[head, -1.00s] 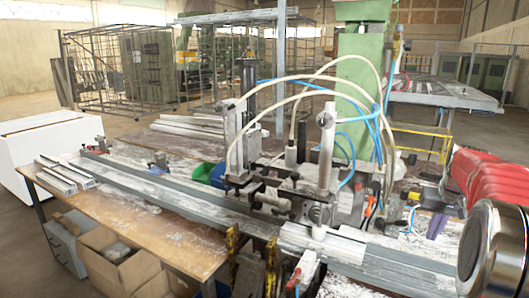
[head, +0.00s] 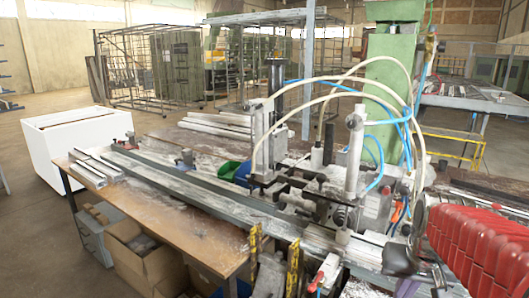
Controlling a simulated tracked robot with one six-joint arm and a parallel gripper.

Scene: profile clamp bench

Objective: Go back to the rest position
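My red, ribbed arm cover fills the right edge of the head view. My gripper (head: 420,282) is at the lower right, dark with a purple part, and partly cut off by the bottom edge. It is above or in front of the right end of the profile clamp bench; I cannot tell whether it touches. I see nothing clearly held in it, and its finger gap is unclear. The clamp fixture (head: 350,150), with upright cylinders and hoses, stands just left of my gripper.
Long metal profiles (head: 190,182) lie along the wooden bench (head: 170,222). Cardboard boxes (head: 150,262) are under it. A white cabinet (head: 75,145) stands at the left, a green column (head: 390,75) behind the fixture. Floor at the far left is clear.

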